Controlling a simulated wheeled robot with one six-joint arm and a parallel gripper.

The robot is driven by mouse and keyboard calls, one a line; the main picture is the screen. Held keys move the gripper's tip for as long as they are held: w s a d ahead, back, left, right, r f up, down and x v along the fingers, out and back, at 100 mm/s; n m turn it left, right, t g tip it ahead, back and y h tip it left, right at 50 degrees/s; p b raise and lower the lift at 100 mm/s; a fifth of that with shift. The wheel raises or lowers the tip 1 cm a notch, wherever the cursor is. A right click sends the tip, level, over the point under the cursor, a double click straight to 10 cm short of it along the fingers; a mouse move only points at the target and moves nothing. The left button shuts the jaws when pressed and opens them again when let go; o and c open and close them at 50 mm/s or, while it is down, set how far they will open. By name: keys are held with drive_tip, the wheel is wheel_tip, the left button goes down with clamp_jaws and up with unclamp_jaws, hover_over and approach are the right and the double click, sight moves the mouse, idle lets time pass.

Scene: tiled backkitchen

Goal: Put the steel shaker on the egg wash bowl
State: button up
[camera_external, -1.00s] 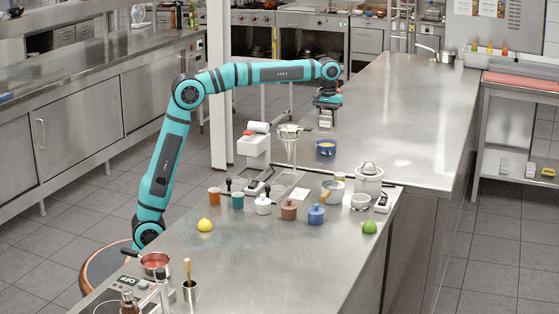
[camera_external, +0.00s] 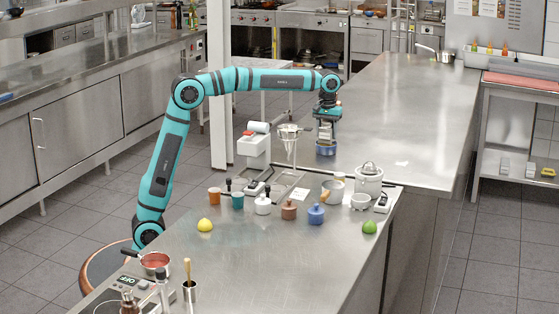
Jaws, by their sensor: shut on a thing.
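My gripper (camera_external: 327,117) is at the far side of the counter, pointing down, shut on the steel shaker (camera_external: 325,132). Only a small grey part of the shaker shows below the fingers. The egg wash bowl (camera_external: 326,150) is small and blue and stands on the steel counter directly under the shaker. The shaker's lower end is at the bowl's rim and covers the view of its contents. I cannot tell whether the shaker touches the bowl or hangs just above it.
A funnel in a stand (camera_external: 289,140) and a white device (camera_external: 254,150) stand left of the bowl. The counter right of the bowl (camera_external: 400,120) is mostly clear.

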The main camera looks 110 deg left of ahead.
drive_tip(key=o, duration=1)
drive_tip(key=shift+f, duration=0.1)
drive_tip(key=shift+o, duration=0.2)
wheel_tip(320, 180, up, 12)
drive_tip(key=shift+f, duration=0.1)
drive_tip(key=shift+r, duration=0.6)
